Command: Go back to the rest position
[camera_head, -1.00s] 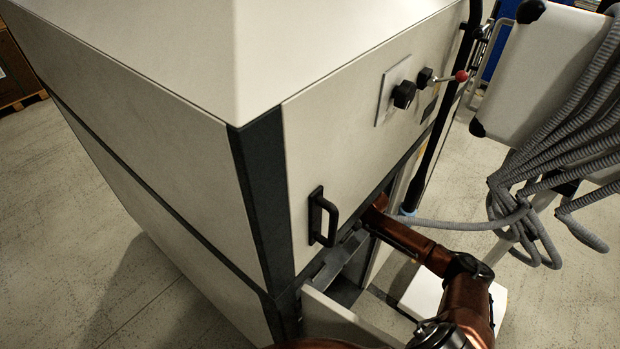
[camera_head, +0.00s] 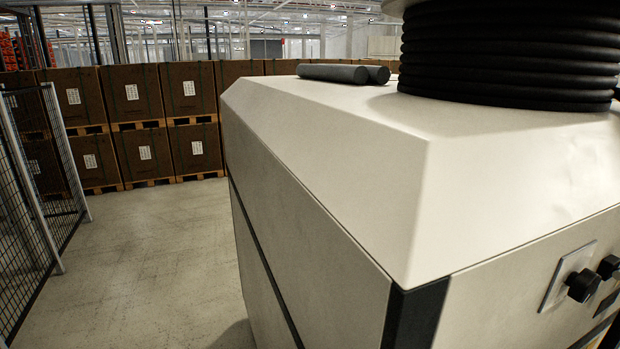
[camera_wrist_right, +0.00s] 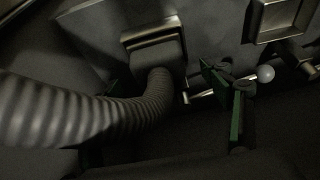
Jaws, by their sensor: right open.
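My right gripper (camera_wrist_right: 160,82) shows in the right wrist view, with its green-edged fingers spread apart. The right finger is clear to see, and the left one is mostly hidden behind a ribbed hose (camera_wrist_right: 85,120). The hose runs in from the left and ends at a squared metal-rimmed fitting (camera_wrist_right: 154,42) between the fingers. I see nothing clamped, though the picture is dark. Neither gripper shows in the head view, and my left gripper is in no current view. The head view shows the upper part of the pale cabinet (camera_head: 330,190).
A small lever with a pale ball knob (camera_wrist_right: 265,74) lies beside the right finger. On the cabinet top are a black hose coil (camera_head: 510,50) and dark cylinders (camera_head: 335,73). Stacked boxes (camera_head: 190,90) stand behind, mesh fencing (camera_head: 25,200) at left. Floor (camera_head: 165,250) between is clear.

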